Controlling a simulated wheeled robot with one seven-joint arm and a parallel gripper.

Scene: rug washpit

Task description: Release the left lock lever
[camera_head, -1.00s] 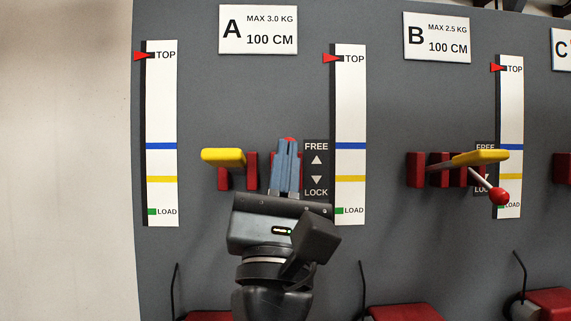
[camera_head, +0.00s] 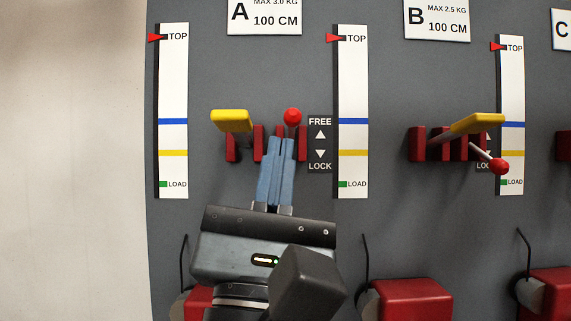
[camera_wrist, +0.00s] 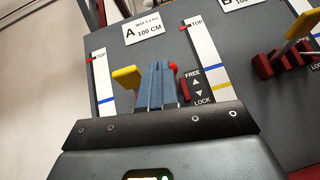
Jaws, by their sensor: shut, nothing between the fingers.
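The left lock lever ends in a red ball knob (camera_head: 292,117) at station A. The knob is up, level with the FREE word on the FREE/LOCK label (camera_head: 320,144). The wrist view also shows the knob (camera_wrist: 173,68), partly behind my fingers. My gripper (camera_head: 282,141) is shut and empty, its blue fingers pointing up just below the knob. The fingers hide the lever's lower part; I cannot tell whether they touch it. A yellow handle (camera_head: 231,120) sticks out left of the knob.
Red brackets (camera_head: 231,146) stand around the levers. Station B has a yellow handle (camera_head: 478,123) and a red knob (camera_head: 499,166) low by LOCK. White scales (camera_head: 353,85) flank station A. Red blocks (camera_head: 410,300) stick out below. The wall at left is bare.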

